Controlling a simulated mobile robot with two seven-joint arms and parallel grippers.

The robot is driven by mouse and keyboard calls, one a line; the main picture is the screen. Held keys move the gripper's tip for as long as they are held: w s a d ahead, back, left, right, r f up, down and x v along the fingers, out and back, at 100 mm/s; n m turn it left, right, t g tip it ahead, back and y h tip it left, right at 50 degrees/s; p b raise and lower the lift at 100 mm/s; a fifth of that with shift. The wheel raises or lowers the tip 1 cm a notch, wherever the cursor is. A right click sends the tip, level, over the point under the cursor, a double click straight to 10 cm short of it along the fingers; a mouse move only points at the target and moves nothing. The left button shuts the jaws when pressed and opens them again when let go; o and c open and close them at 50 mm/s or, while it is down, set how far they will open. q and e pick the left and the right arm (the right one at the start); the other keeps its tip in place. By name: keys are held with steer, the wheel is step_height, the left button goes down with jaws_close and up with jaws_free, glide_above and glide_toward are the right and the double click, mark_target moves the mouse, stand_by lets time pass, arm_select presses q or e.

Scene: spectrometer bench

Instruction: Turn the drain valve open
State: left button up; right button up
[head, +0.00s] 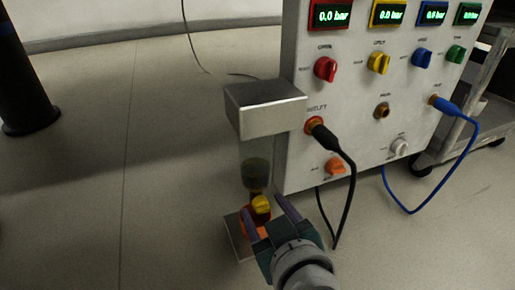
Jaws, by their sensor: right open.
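A yellow knob (261,204), which looks like the drain valve, sits low under the clear cylinder with dark contents (256,173). An orange part (249,222) shows beside and below the knob, partly hidden by my gripper. My right gripper (264,207) comes up from the bottom of the head view. Its two fingers are apart, one on each side of the knob in the picture. I cannot tell whether they touch it. The knob's handle angle is hard to read. My left gripper is not in view.
A grey metal block (265,108) juts from the panel cabinet (350,120) above the cylinder. The panel carries coloured knobs, displays reading 0.0 bar, an orange knob (335,166), and black (345,180) and blue (466,150) cables. The floor at left is mostly clear.

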steer(key=shift+a, duration=0.2)
steer(key=c, duration=0.4)
steer(key=shift+w, duration=0.1)
jaws_close()
steer(key=shift+d, duration=0.15)
steer(key=shift+d+m+g+y, duration=0.1)
steer(key=shift+m+g+y, duration=0.2)
steer(key=shift+m+y, duration=0.55)
steer(key=shift+d+f+m+y, duration=0.15)
steer(key=shift+m+y, duration=0.5)
steer(key=shift+m, duration=0.8)
steer(key=shift+o, duration=2)
jaws_free()
